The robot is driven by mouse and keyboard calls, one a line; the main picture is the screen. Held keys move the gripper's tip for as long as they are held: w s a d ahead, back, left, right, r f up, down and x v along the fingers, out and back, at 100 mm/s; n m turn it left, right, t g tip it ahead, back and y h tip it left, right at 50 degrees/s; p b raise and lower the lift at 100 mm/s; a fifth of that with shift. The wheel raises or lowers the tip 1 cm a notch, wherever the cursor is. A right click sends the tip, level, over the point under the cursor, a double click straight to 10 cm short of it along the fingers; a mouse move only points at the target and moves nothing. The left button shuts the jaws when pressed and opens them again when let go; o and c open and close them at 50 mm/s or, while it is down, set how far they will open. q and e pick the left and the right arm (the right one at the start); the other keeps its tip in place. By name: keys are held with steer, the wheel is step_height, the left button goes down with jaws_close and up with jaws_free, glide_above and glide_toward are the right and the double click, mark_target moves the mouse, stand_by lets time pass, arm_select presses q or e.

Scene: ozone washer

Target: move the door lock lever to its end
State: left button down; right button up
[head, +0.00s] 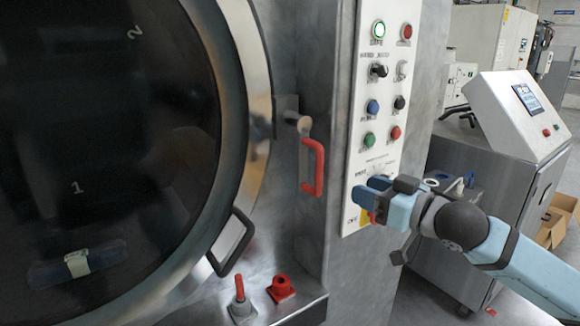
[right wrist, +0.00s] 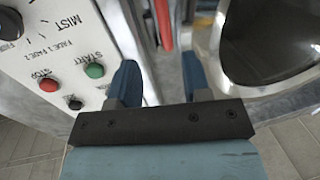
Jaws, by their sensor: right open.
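The door lock lever (head: 314,168) is a red U-shaped handle on a metal pivot, to the right of the round door. It hangs down from the pivot, roughly upright. In the right wrist view a red bar, apparently the lever (right wrist: 163,22), shows at the top, beyond the gap between my fingers. My right gripper (head: 366,199) has blue fingers and is in front of the lower control panel, right of and slightly below the lever, apart from it. In the wrist view the right gripper (right wrist: 160,82) is open with nothing between its fingers. My left gripper is not in view.
The round door (head: 235,150) with dark glass fills the left; a black door handle (head: 232,243) sits at its lower rim. A white control panel (head: 382,110) with buttons and knobs is close to my right gripper. Red fittings (head: 281,288) stand on the ledge below. A console (head: 510,120) stands right.

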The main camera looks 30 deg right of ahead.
mark_target(322, 169)
steer(key=x, duration=0.4)
steer(key=r+p+x, duration=0.1)
steer(key=x, duration=0.4)
steer(key=p+x, duration=0.1)
steer(key=x, duration=0.4)
steer(key=shift+a+r, duration=0.15)
steer(key=shift+a, duration=0.2)
jaws_close()
